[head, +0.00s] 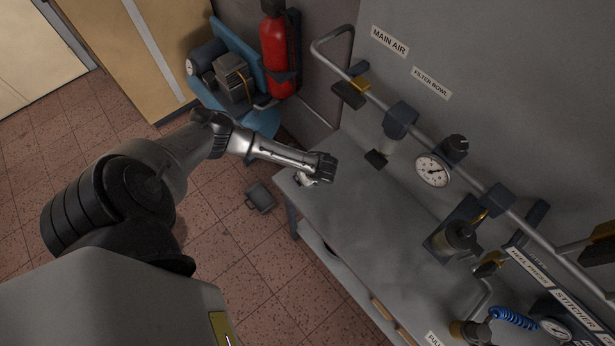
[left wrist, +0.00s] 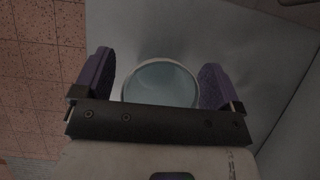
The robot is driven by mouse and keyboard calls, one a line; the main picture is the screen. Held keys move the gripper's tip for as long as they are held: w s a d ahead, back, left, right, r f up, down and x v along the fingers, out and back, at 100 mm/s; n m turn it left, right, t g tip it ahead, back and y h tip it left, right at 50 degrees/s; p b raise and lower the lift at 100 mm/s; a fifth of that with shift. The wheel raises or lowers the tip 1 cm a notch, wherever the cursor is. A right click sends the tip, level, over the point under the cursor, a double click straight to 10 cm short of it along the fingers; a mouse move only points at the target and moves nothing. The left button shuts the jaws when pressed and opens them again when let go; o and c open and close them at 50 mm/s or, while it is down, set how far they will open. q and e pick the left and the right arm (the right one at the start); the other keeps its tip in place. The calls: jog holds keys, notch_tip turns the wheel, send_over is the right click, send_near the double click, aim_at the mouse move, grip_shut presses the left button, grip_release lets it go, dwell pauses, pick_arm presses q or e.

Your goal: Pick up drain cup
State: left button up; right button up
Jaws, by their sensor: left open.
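The drain cup (left wrist: 160,84) is a round vessel with a pale rim and a blue-grey inside, seen from above in the left wrist view. It stands on the grey bench top. My left gripper (left wrist: 157,75) is open, with one purple-padded finger on each side of the cup. A narrow gap shows on both sides, and the dark palm bar hides the cup's near edge. In the head view my left gripper (head: 310,180) is low over the bench's left end, and the cup is mostly hidden there. My right gripper is not in view.
The bench (head: 345,215) is clear around its left end. A dark box (head: 260,197) lies on the floor.

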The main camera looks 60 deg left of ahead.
pick_arm(q)
jog(key=shift+c, duration=0.3)
jog(key=c, duration=0.9)
jog(key=shift+r, duration=0.1)
